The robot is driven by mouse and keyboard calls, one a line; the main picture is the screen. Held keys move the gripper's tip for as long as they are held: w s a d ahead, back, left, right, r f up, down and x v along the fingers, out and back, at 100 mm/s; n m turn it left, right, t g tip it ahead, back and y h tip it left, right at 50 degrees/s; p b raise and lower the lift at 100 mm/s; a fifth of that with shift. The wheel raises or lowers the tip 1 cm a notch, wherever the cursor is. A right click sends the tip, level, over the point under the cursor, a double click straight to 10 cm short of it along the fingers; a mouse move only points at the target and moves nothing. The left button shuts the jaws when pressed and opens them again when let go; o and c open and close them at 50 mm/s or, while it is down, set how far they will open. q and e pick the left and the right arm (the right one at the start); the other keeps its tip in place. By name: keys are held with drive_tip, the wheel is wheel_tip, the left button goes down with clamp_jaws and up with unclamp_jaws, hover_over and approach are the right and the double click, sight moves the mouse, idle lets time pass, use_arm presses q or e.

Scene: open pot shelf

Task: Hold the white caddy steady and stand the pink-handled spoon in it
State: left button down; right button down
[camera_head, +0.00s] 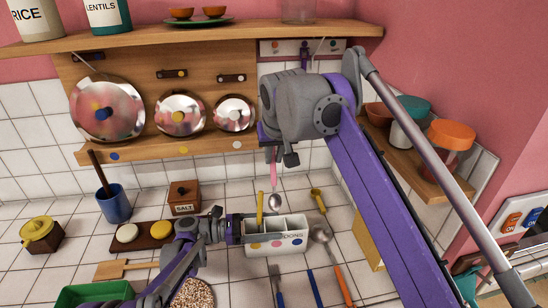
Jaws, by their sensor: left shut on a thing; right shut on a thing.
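The white caddy (290,241) stands on the tiled counter, with coloured dots and partly hidden lettering on its front. A yellow-handled utensil (260,203) stands in its left part. My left gripper (244,229) is shut on the caddy's left end. My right gripper (273,150) is above the caddy, shut on the pink-handled spoon (274,177). The spoon hangs upright, bowl down, its bowl (275,202) just above or behind the caddy's back rim; I cannot tell which. My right arm hides the upper handle and the fingertips.
A yellow scoop (318,199) and an orange-handled spoon (320,235) lie right of the caddy. Blue-handled utensils (313,288) lie in front. A salt box (184,197), blue crock (114,205) and dark board (156,236) are left. A shelf with lids (180,113) hangs behind.

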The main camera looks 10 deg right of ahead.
sight(274, 193)
drive_tip(key=shift+f, duration=0.1)
drive_tip(key=shift+f, duration=5.1)
drive_tip(key=shift+f, duration=0.2)
drive_tip(key=shift+f, duration=0.85)
drive_tip(key=c, duration=0.8)
unclamp_jaws()
drive_tip(key=shift+o, duration=0.2)
